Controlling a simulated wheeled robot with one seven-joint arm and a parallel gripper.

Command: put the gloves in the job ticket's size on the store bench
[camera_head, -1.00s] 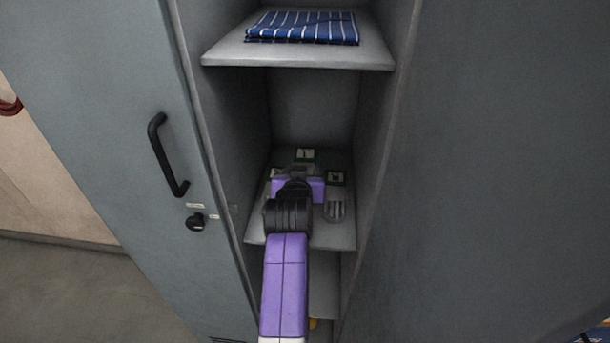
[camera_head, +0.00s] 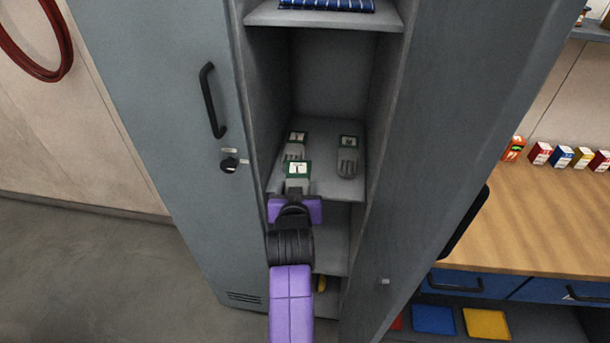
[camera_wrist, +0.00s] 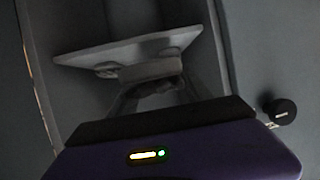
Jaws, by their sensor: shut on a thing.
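My gripper (camera_head: 296,193) is shut on a grey pair of gloves (camera_head: 297,184) with a green-edged white tag. It holds them at the front of the open locker's middle shelf (camera_head: 320,189). The held gloves also show as a grey block between the fingers in the wrist view (camera_wrist: 150,69). Two other tagged grey glove pairs lie on that shelf: one at the left (camera_head: 294,152), behind the held pair, and one at the right (camera_head: 347,162). The tag letters are too small to read surely. No job ticket is recognisable.
The locker's left door (camera_head: 165,140) has a black handle, and a grey panel (camera_head: 440,130) stands close at right. Beyond it is a wooden bench (camera_head: 530,215) with several small coloured boxes. A striped blue cloth (camera_head: 328,4) lies on the upper shelf. Floor at left is clear.

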